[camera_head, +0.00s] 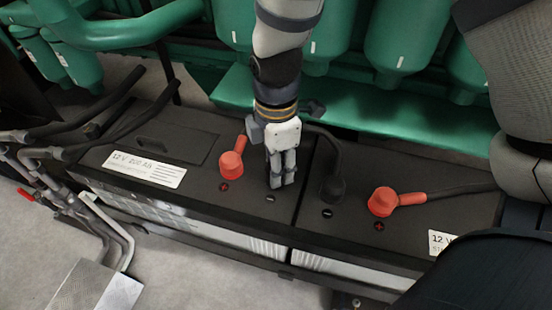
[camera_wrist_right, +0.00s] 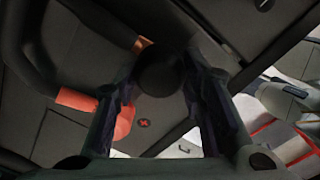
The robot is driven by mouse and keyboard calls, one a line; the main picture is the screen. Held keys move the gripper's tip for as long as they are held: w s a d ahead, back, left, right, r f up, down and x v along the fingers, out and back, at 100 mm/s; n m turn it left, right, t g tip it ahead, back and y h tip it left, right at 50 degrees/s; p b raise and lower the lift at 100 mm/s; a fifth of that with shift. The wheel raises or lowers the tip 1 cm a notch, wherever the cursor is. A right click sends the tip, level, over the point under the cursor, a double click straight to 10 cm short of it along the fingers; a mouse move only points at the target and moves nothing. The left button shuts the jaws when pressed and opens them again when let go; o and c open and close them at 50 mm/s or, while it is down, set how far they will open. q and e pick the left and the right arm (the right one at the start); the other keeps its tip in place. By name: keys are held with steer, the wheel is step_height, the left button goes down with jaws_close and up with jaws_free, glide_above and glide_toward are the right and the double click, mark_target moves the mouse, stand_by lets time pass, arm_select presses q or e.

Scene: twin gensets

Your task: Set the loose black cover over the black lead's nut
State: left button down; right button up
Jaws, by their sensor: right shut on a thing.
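My right gripper (camera_head: 282,184) points down over the left battery, close beside the minus mark. In the right wrist view its fingers (camera_wrist_right: 165,110) are shut on a small round black cover (camera_wrist_right: 158,73). The fingers hide the cover in the head view, and I cannot tell whether it touches anything below. The nut is not visible. A black lead (camera_head: 335,146) runs down to a black cap (camera_head: 332,189) by the right battery's minus mark. My left gripper is not in view.
A red cover (camera_head: 231,164) stands left of the gripper on the left battery (camera_head: 120,150); another red cover (camera_head: 382,201) sits on the right battery (camera_head: 455,212). Green machinery (camera_head: 400,118) stands close behind. Pipes (camera_head: 95,215) stand at the left.

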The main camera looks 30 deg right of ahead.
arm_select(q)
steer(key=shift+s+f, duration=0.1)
arm_select(e)
steer(key=shift+f, duration=0.55)
steer(key=o, duration=1.3)
steer(key=shift+o, duration=0.2)
steer(key=shift+r+p, duration=0.85)
steer(key=shift+r, duration=2.65)
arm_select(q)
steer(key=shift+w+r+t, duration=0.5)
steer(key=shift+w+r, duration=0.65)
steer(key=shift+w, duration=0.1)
